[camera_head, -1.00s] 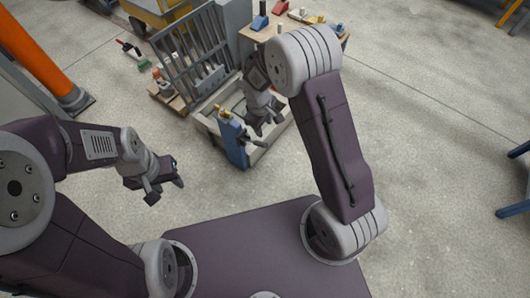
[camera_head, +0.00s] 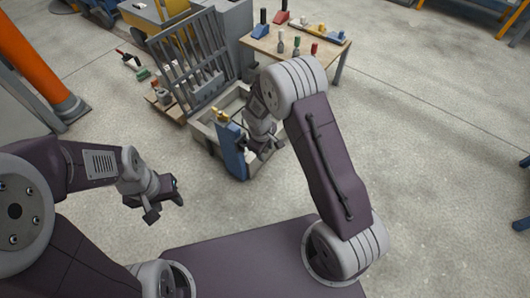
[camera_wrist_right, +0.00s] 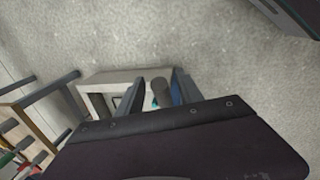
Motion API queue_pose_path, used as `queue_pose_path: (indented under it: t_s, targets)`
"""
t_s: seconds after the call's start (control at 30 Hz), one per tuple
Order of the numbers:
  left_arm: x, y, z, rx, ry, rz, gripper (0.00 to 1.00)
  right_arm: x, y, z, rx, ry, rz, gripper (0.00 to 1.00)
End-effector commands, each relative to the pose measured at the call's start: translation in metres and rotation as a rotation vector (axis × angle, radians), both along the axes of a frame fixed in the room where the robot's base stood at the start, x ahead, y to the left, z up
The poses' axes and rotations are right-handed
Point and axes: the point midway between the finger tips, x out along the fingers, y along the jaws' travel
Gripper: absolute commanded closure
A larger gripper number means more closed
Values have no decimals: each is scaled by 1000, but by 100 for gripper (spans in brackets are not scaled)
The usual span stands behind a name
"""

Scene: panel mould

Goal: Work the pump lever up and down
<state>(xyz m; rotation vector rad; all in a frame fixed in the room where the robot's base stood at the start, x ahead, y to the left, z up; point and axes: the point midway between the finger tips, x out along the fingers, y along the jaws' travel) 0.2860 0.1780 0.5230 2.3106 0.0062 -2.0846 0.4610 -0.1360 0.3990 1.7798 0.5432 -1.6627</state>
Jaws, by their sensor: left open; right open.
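The pump is a blue upright body (camera_head: 232,150) with brass fittings on top, at the near edge of a grey concrete box. Its lever is largely hidden behind my right gripper (camera_head: 266,146) in the head view. In the right wrist view a dark grey rounded bar end, likely the lever (camera_wrist_right: 160,88), shows between the two fingers of my right gripper (camera_wrist_right: 156,95). The fingers are apart; I cannot tell whether they touch it. A strip of blue pump body shows beside the right-hand finger. My left gripper (camera_head: 165,204) is open and empty over bare floor, left of the pump.
The grey box (camera_head: 203,133) stands before a barred metal rack (camera_head: 190,60). A wooden table (camera_head: 300,50) with coloured tools is behind it. An orange post (camera_head: 35,62) stands at the left.

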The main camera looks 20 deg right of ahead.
Motion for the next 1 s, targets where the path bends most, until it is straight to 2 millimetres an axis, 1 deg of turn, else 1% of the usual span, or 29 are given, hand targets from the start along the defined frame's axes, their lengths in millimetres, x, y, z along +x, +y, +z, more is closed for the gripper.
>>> queue_pose_path:
  t_s: [0.13,0.17,0.2,0.27,0.3,1.0]
  targets:
    - [0,0,1,0,0,0,57,0,0,1,0,0,0,57]
    - [0,0,1,0,0,0,57,0,0,1,0,0,0,62]
    - [0,0,1,0,0,0,57,0,0,1,0,0,0,73]
    - [0,0,1,0,0,0,57,0,0,1,0,0,0,90]
    - [0,0,1,0,0,0,57,0,0,1,0,0,0,100]
    - [0,0,1,0,0,0,57,0,0,1,0,0,0,100]
